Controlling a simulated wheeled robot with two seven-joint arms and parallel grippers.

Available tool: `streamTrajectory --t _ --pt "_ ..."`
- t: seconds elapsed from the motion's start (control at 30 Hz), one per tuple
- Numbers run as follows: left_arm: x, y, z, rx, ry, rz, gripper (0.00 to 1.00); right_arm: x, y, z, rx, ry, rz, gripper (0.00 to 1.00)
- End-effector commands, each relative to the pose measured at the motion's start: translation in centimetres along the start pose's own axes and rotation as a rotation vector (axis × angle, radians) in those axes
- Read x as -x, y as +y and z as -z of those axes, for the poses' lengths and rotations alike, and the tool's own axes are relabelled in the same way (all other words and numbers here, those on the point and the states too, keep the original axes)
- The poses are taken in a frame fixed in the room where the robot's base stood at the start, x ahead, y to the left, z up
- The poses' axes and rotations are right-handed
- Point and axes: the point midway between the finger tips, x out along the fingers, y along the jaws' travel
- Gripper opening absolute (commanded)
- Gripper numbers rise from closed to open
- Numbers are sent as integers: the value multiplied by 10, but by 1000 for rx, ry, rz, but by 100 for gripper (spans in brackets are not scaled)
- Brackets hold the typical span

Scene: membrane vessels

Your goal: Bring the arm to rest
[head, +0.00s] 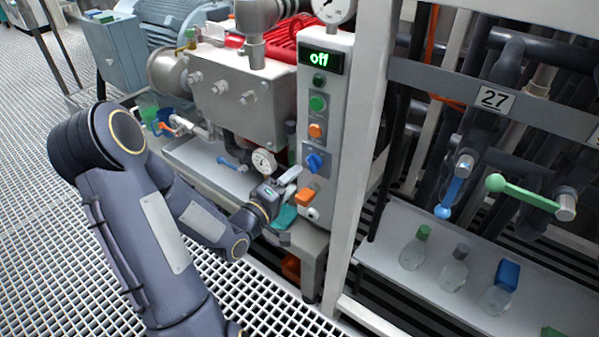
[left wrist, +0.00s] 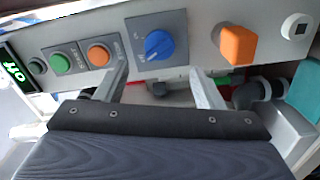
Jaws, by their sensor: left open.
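My left arm reaches in from the left of the head view. My left gripper (head: 287,184) is at the lower part of a grey control panel (head: 341,95), just left of an orange handle (head: 306,196) and below a blue rotary knob (head: 314,162). In the left wrist view the gripper (left wrist: 160,88) is open, with nothing between its fingers. The blue knob (left wrist: 158,45) lies beyond the gap between the fingers, and the orange handle (left wrist: 237,43) is to the right. Whether a finger touches the panel I cannot tell. My right gripper is not in view.
The panel display (head: 323,59) reads "off". A small gauge (head: 263,162) stands close left of the gripper. A white frame post (head: 362,140) rises right of the panel. Several bottles stand on a shelf (head: 385,244) further right. The grating floor (head: 50,230) is clear at left.

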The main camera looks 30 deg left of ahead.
Motion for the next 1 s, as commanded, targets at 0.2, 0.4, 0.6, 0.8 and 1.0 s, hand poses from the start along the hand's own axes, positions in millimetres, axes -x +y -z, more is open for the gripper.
streamTrajectory --t 0.2,0.4,0.6,0.8,1.0 --pt "8 0 0 1 0 -1 62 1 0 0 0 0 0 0" --pt "8 0 0 1 0 -1 62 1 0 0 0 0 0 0" --pt "8 0 0 0 0 -1 62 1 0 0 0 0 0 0" --pt "5 4 -4 -127 -28 93 62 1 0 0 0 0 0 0" --pt "20 17 -10 -473 -118 389 62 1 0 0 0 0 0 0"
